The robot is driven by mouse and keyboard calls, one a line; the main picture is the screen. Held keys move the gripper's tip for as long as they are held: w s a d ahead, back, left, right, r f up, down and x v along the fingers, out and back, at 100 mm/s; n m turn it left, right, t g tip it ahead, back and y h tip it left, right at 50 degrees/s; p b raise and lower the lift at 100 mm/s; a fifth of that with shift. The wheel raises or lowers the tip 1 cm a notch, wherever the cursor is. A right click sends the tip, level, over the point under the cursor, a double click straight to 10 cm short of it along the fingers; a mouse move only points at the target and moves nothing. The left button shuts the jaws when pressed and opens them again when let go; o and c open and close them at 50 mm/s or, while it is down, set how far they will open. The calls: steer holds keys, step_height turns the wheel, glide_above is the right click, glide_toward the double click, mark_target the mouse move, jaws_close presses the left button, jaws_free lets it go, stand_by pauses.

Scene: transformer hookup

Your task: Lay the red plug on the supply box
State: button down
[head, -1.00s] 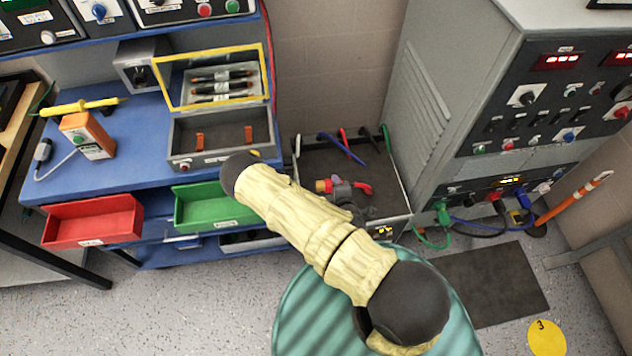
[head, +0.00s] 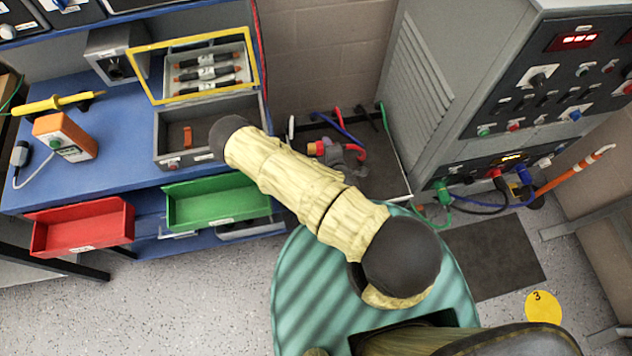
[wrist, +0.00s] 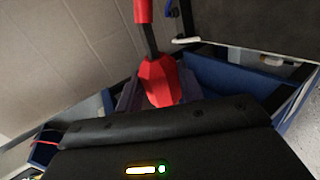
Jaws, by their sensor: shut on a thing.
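My gripper (head: 345,158) is shut on the red plug (wrist: 160,82). In the wrist view the plug is between the jaws, with a black stem running up to a red end piece. In the head view the plug (head: 318,147) shows as a small red part beside the gripper. The gripper is over the dark-topped low box by the grey cabinet, seemingly the supply box (head: 382,182). My forearm hides the box's near left part. I cannot tell whether the plug touches the box.
Several coloured leads (head: 340,125) rise at the box's back edge. The grey cabinet (head: 420,90) stands close on the right, with cables (head: 470,205) at its foot. The blue bench (head: 125,170) with a red bin (head: 85,228) and green bin (head: 215,202) is on the left.

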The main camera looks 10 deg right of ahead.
steer(key=w+d+f+m+g+h+b, duration=0.2)
steer(key=w+f+m+g+h+b, duration=0.3)
steer(key=m+g+b, duration=0.65)
step_height(320, 180, up, 7)
steer(key=a+m+y+b, duration=0.2)
steer(key=m+y+b, duration=0.2)
steer(key=m+y, duration=0.15)
steer(key=s+a+f+n, duration=0.1)
steer(key=s+f, duration=0.3)
steer(key=f, duration=0.5)
steer(key=s+a+f+n, duration=0.1)
steer(key=s+a+f, duration=0.2)
steer(key=f, duration=0.6)
steer(key=shift+s+p, duration=0.3)
steer(key=shift+s, duration=0.25)
steer(key=shift+f+t, duration=0.15)
steer(key=shift+t, duration=0.1)
